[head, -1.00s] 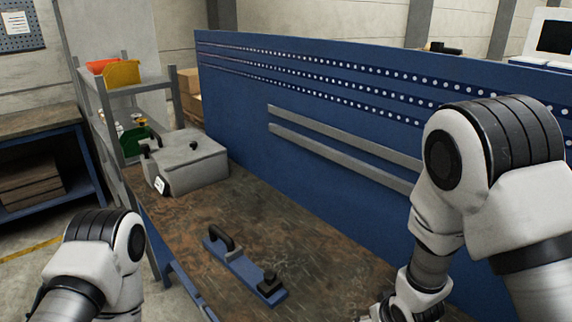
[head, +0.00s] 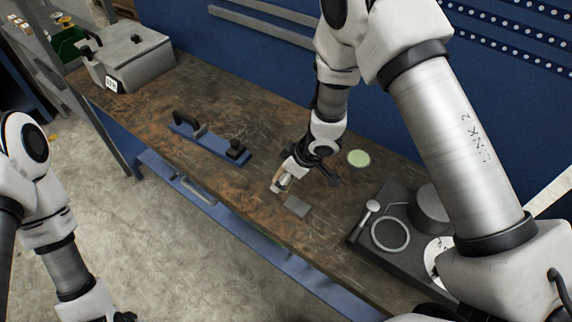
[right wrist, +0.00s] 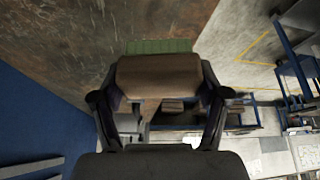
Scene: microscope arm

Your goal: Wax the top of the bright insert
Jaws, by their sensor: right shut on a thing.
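My right gripper (head: 284,181) is low over the middle of the workbench in the head view. In the right wrist view, its fingers (right wrist: 160,100) are shut on a brown block (right wrist: 158,76) with a ribbed green strip (right wrist: 160,46) along its far edge. I cannot tell which part is the bright insert. A pale green disc (head: 358,158) lies on the bench to the right of the gripper. A small grey block (head: 297,206) lies just in front of it. My left gripper (head: 124,317) is mostly cut off at the bottom edge.
A dark fixture (head: 375,218) with a ring (head: 391,235), a cylinder and a white dial stands at the right. A blue bar with black handles (head: 210,142) lies left of centre. A grey case (head: 132,60) stands at the far left of the workbench (head: 245,190).

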